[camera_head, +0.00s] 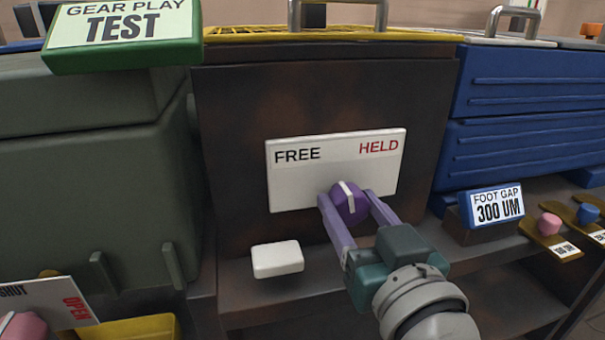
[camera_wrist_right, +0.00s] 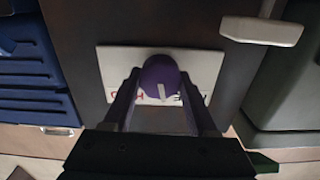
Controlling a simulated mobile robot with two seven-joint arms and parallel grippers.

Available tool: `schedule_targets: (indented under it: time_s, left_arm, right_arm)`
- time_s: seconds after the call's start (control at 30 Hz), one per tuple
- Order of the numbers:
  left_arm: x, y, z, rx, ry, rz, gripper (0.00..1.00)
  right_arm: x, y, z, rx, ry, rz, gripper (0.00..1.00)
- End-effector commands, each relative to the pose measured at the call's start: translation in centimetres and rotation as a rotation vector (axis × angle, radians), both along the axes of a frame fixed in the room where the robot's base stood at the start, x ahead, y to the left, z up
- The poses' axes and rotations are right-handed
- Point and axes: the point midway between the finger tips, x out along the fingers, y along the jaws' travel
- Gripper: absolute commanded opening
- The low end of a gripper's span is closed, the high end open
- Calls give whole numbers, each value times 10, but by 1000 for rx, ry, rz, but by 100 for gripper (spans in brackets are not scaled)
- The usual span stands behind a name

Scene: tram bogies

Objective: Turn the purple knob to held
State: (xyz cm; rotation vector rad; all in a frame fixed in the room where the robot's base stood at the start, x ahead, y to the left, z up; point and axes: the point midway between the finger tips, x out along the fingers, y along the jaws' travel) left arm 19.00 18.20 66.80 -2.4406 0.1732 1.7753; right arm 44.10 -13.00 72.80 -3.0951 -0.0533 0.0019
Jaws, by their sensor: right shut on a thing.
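The purple knob (camera_head: 350,203) is on a white plate (camera_head: 290,187) marked FREE on the left and HELD on the right, on the dark brown box. Its white stripe runs near upright, the top leaning slightly left. The knob also shows in the right wrist view (camera_wrist_right: 158,76), with part of the plate (camera_wrist_right: 108,62) behind it; the lettering there is mostly hidden. My right gripper (camera_head: 347,197) is shut on the knob, one finger on each side; both fingers also show in the right wrist view (camera_wrist_right: 160,88). My left gripper is not in view.
A white block (camera_head: 277,260) sticks out below the plate. A green-grey case (camera_head: 90,190) stands left, blue cases (camera_head: 530,100) right. A FOOT GAP sign (camera_head: 495,206) and a pink knob (camera_head: 549,224) are at right. A SHUT/OPEN plate (camera_head: 40,305) is at lower left.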

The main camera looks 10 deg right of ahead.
Motion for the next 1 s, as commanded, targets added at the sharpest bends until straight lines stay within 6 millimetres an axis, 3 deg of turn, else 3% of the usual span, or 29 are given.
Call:
schedule_targets:
  time_s: [0.6, 1.0]
  left_arm:
    - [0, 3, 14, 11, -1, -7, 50]
    - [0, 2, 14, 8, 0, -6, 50]
  right_arm:
    - [0, -2, 0, 578, 19, 1, 2]
    - [0, -3, -1, 843, 27, 1, 2]
